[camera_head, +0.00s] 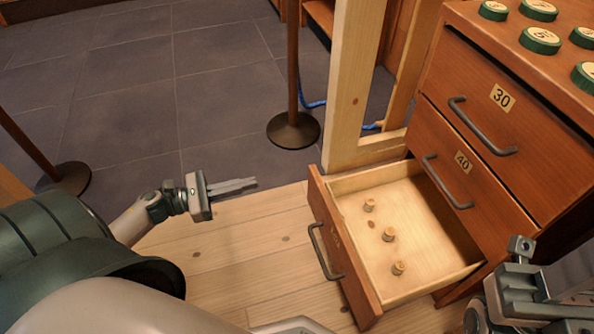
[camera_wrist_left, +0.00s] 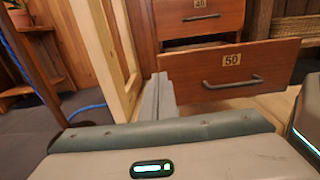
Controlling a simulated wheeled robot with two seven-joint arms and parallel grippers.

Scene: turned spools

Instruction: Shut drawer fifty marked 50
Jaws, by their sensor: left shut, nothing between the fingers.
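The drawer marked 50 (camera_head: 345,262) is the bottom one of a wooden cabinet and stands pulled out. Three small wooden spools (camera_head: 389,234) stand on its floor. Its front with the 50 label and dark bar handle faces me in the left wrist view (camera_wrist_left: 269,77). My left gripper (camera_head: 254,184) is shut and empty, left of the drawer front and apart from it in the head view. Its fingers also show in the left wrist view (camera_wrist_left: 158,95), left of the drawer front. My right gripper (camera_head: 520,245) is partly seen at the right edge; its fingertips are unclear.
Drawers 30 (camera_head: 480,110) and 40 (camera_head: 455,165) above are shut. Green-rimmed discs (camera_head: 540,40) lie on the cabinet top. A pale wooden post (camera_head: 350,90) stands behind the open drawer, and a dark stand (camera_head: 293,130) left of it. Floor left of the drawer is clear.

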